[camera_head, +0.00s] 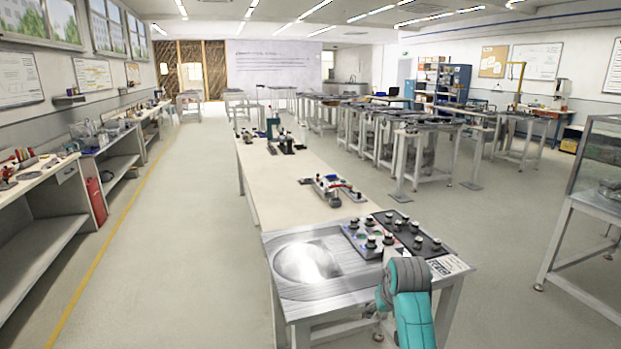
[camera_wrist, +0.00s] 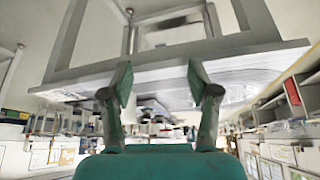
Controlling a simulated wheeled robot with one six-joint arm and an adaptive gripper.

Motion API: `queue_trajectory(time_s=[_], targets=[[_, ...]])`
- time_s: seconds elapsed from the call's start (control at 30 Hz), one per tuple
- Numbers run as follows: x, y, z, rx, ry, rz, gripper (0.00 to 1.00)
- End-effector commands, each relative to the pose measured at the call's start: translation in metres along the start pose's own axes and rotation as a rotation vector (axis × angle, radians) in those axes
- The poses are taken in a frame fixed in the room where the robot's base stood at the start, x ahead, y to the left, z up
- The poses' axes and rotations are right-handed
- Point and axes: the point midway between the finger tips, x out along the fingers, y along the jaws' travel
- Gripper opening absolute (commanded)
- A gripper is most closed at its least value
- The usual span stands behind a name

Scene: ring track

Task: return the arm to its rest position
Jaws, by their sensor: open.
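My gripper (camera_wrist: 160,88) shows in the wrist view with its two fingers apart and nothing between them. The wrist picture appears upside down, with the underside and legs of a metal table beyond the fingers. In the head view my teal arm (camera_head: 408,300) is at the lower right, in front of the near metal table (camera_head: 330,290). The gripper itself cannot be made out there.
The near table carries a round shiny plate (camera_head: 305,261) and panels with several black knobs (camera_head: 410,232). A long pale bench (camera_head: 275,185) extends behind it. A glass-sided stand (camera_head: 595,200) is at the right. Floor is clear at left (camera_head: 180,230).

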Motion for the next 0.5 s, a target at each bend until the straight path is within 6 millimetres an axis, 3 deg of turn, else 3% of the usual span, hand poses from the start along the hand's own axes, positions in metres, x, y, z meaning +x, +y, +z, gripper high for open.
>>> queue_trajectory(time_s=[0.3,0.5], targets=[[0.067,-0.003,0.093,0.008,0.096,0.006,0.60],[0.093,-0.006,0.161,0.013,0.169,0.010,0.60]])
